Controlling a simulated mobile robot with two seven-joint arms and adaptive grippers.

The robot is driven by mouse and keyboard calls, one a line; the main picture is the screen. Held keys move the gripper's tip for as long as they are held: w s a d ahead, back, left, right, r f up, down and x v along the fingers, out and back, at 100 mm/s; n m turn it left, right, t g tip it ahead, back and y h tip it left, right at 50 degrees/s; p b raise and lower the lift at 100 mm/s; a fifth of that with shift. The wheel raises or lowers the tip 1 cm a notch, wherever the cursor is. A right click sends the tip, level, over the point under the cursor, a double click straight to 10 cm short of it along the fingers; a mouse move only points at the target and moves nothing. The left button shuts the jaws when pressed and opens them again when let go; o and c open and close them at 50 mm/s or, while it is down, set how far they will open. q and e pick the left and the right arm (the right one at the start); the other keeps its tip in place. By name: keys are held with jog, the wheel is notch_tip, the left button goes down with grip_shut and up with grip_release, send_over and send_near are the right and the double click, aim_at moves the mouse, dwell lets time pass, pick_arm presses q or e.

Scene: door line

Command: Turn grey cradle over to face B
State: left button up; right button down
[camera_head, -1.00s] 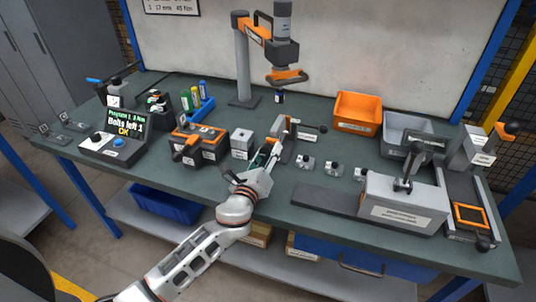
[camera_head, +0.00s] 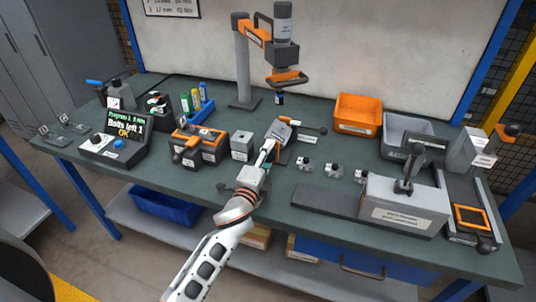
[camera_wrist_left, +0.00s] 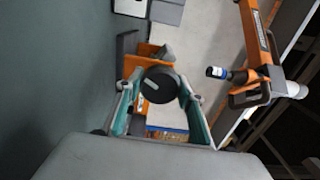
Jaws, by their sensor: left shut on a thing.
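The grey cradle (camera_head: 281,130) sits tilted in its orange-edged stand near the middle of the bench, with a flat grey face showing upward. A black lever with a ball end (camera_head: 322,131) sticks out to its right. My left gripper (camera_head: 267,150) is at the cradle's near side. In the left wrist view its teal fingers (camera_wrist_left: 160,98) are shut on a round black knob (camera_wrist_left: 160,84), in front of orange parts. The face letters are too small to read. My right gripper is not in view.
A grey block (camera_head: 242,145) and an orange-black fixture (camera_head: 199,145) stand to the left. Small silver parts (camera_head: 303,163) lie to the right. The orange screwdriver arm (camera_head: 287,77) hangs behind. An orange bin (camera_head: 357,114) and a grey bin (camera_head: 405,133) stand back right.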

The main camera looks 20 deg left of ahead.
pick_arm(q)
jog(key=shift+n+p, duration=0.45)
jog(key=shift+n, duration=1.45)
jog(key=o, duration=1.1)
jog(key=shift+s, duration=0.1)
jog(key=s, duration=1.2)
jog(key=shift+a, duration=0.2)
